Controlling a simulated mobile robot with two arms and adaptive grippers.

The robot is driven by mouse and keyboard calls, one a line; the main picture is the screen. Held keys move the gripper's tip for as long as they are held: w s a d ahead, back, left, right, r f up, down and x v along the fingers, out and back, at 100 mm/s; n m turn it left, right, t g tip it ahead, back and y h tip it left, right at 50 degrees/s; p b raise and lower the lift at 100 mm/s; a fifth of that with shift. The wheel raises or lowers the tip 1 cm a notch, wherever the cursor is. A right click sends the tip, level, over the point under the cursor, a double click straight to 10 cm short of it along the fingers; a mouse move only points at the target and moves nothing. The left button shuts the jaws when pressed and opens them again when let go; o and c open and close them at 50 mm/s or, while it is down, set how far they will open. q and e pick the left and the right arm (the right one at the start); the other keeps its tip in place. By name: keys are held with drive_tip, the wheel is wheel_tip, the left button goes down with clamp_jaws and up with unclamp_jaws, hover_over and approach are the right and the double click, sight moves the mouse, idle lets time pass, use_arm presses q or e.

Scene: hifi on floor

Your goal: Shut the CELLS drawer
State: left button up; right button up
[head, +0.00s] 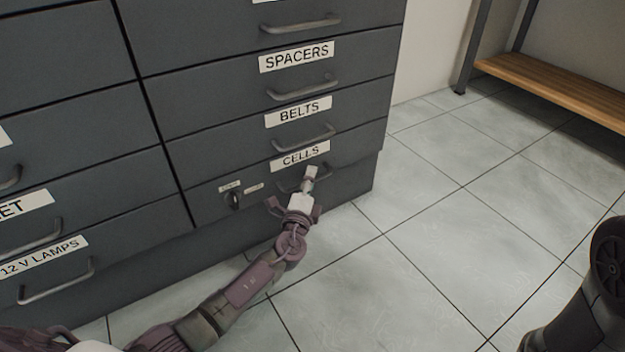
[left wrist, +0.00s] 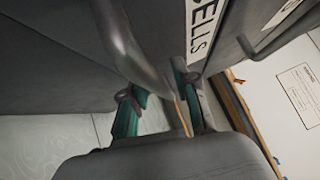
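The CELLS drawer (head: 215,203) is the lowest labelled drawer in the right column of a dark grey cabinet. Its white CELLS label (head: 300,156) also shows sideways in the left wrist view (left wrist: 204,30). My left gripper (head: 311,172) is at the drawer's bar handle (head: 286,184) and hides part of it. In the left wrist view, the handle (left wrist: 128,50) runs between the two separated fingers (left wrist: 160,95). I cannot tell whether they touch it. The drawer front seems to stand slightly proud of the cabinet. My right gripper is not in view.
The BELTS drawer (head: 240,125) and SPACERS drawer (head: 220,75) are above. A small lock (head: 234,201) sits on the CELLS front, left of the handle. Tiled floor (head: 440,240) is clear to the right. A wooden bench (head: 560,85) stands at the back right.

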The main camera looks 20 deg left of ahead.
use_arm(q)
drive_tip(key=shift+s+d, duration=0.1)
drive_tip(key=shift+d, duration=0.05)
drive_tip(key=s+d+f, duration=0.1)
drive_tip(key=s, duration=1)
drive_tip(key=shift+s+d+f, duration=0.15)
drive_tip(key=shift+s+f, duration=0.15)
drive_tip(key=shift+s, duration=0.05)
